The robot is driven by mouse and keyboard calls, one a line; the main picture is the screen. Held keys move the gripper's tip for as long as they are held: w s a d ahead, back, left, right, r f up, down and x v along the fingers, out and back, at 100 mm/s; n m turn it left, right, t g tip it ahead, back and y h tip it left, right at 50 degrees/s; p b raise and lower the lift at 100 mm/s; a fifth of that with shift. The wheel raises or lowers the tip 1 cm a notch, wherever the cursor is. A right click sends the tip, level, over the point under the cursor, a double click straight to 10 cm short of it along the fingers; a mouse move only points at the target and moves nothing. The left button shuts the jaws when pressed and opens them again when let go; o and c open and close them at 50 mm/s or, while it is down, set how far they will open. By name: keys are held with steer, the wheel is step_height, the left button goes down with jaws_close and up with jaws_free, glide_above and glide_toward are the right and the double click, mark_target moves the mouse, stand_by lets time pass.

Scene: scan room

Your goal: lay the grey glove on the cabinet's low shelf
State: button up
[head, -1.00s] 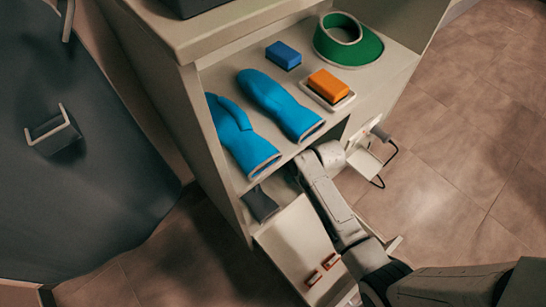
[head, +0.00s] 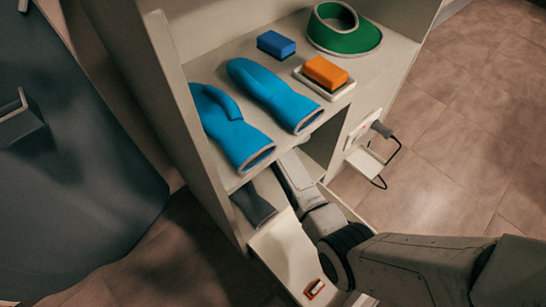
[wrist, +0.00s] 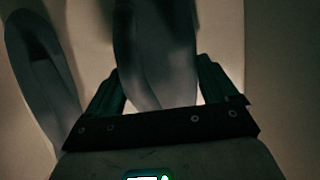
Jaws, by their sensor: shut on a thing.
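In the wrist view a grey glove (wrist: 155,45) is between the two dark green fingers of my gripper (wrist: 160,82), which is shut on it. A second grey, glove-like shape (wrist: 42,75) lies to the left, apart from the fingers. In the head view a grey glove's cuff end (head: 254,203) shows at the left of the cabinet's low shelf (head: 272,186). My arm reaches into that low opening on its right. My gripper and the held glove are hidden there under the shelf above.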

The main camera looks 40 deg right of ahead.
steer(key=shift+f, duration=0.15)
steer(key=o, duration=1.1)
steer(key=shift+r+p, duration=0.3)
steer(key=shift+r, duration=0.05)
steer(key=p+v, duration=0.2)
steer(key=shift+s+r, duration=0.15)
steer(key=shift+r, duration=0.1)
steer(key=s+p, duration=0.5)
steer(key=s, duration=0.6)
steer(key=shift+s+a+p, duration=0.1)
steer(key=shift+s+p, duration=0.2)
steer(key=shift+s, duration=0.3)
